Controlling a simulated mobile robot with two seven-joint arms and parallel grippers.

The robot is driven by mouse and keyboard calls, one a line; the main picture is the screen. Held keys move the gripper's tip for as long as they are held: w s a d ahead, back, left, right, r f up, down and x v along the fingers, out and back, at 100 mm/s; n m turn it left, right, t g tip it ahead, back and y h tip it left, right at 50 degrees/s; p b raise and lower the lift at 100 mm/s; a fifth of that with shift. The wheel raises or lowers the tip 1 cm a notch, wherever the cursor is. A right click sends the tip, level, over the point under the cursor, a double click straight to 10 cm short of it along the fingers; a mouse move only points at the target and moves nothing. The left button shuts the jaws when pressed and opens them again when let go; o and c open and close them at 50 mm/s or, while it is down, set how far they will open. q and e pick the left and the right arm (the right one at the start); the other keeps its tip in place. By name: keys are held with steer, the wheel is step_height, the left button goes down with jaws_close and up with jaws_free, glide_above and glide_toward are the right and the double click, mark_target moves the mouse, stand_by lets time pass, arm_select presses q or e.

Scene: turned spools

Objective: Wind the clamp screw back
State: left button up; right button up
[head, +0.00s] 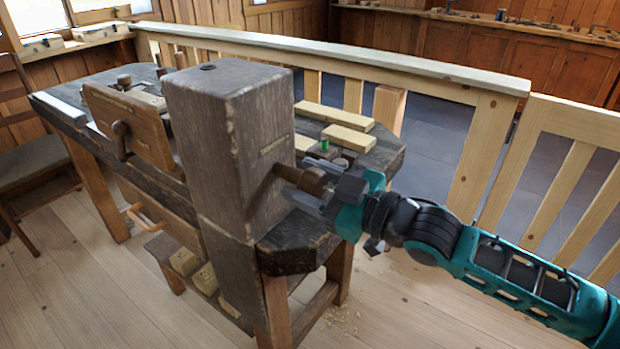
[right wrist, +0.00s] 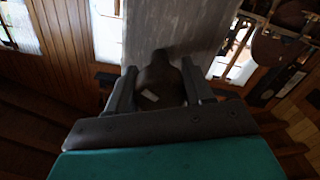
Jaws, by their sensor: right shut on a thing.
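The clamp screw (head: 290,172) is a brown wooden screw with a knob end, coming out of the right face of a tall dark wooden post (head: 220,150) on the workbench. My right gripper (head: 312,185) is shut on the screw's knob, with one finger on each side of it. In the right wrist view the brown knob (right wrist: 160,80) sits between the two fingers (right wrist: 158,88), with the grey post face (right wrist: 180,25) behind it. How far the screw goes into the post is hidden. My left gripper is not in view.
The workbench (head: 375,155) carries pale wood blocks (head: 347,138) and a small green item (head: 324,143) behind my gripper. A wooden vise jaw (head: 130,125) is at left. A railing (head: 440,75) runs behind the bench. Open floor (head: 400,310) lies in front.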

steer(key=shift+d+f, duration=0.1)
steer(key=shift+f, duration=0.25)
stand_by(1.1)
steer(key=o, duration=0.8)
steer(key=shift+w, duration=0.1)
steer(key=shift+c, duration=0.2)
steer(key=shift+o, duration=1.2)
steer(key=shift+r, duration=0.1)
steer(key=v, duration=1.3)
steer(key=shift+p, duration=0.4)
steer(key=shift+r, duration=0.1)
